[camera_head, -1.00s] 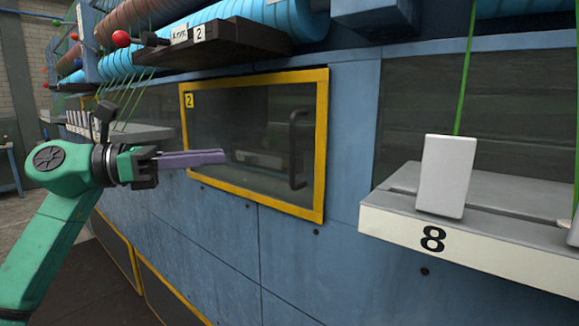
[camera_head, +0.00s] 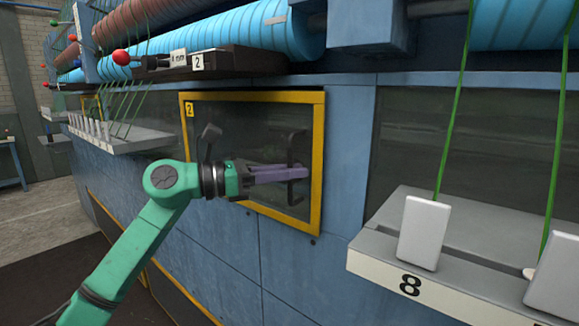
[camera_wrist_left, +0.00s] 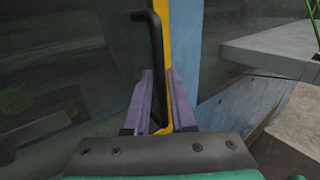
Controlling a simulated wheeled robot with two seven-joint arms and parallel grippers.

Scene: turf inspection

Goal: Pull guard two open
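Guard two (camera_head: 321,165) is a dark see-through panel in a yellow frame with a "2" label, set flush in the blue machine front and shut. Its black upright bar handle (camera_head: 291,148) is near the right side of the frame. My left gripper (camera_head: 300,172) is at the handle, its purple fingers level. In the left wrist view the handle (camera_wrist_left: 153,50) runs down between the two fingers (camera_wrist_left: 160,78), with a gap showing beside it, so the gripper looks open around it. The yellow frame edge (camera_wrist_left: 164,18) is just behind. My right gripper is out of view.
A grey shelf marked 8 (camera_head: 400,270) with a white tilted block (camera_head: 424,232) on a green yarn juts out at the right. Blue rollers (camera_head: 235,40) and a dark ledge (camera_head: 225,65) are above the guard. Floor shows at the lower left.

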